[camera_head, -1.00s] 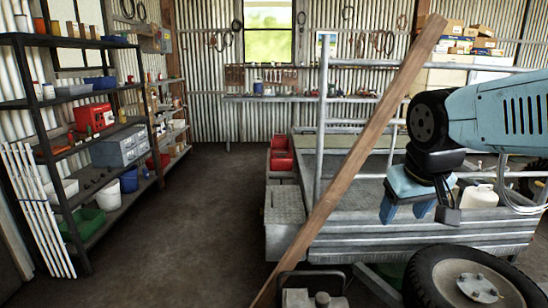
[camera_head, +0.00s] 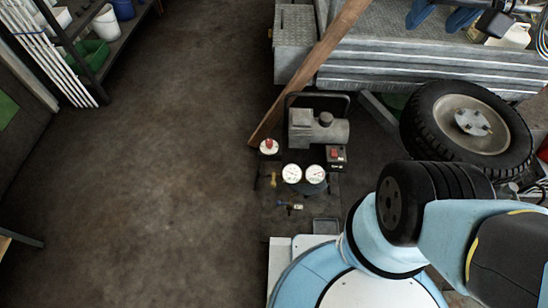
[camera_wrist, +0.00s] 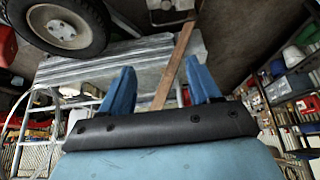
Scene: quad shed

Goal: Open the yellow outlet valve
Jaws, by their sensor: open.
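A small yellow valve handle (camera_head: 273,180) shows in the head view, on the panel of a compressor unit (camera_head: 318,130) on the floor. It stands left of two white round gauges (camera_head: 303,174) and below a red knob (camera_head: 269,145). A brass fitting with a blue handle (camera_head: 289,206) sits below the gauges. The valve is too small to tell its exact position. My gripper (camera_wrist: 160,66) is open, its two blue fingers apart and empty. In the head view it shows at the top right, above the trailer and well away from the valve.
A wooden plank (camera_head: 318,72) leans past the compressor against the metal trailer (camera_head: 400,65). A trailer wheel (camera_head: 468,125) stands to the right. Shelves (camera_head: 90,35) and white pipes (camera_head: 48,50) are at the upper left. The floor (camera_head: 170,150) left of the compressor is clear.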

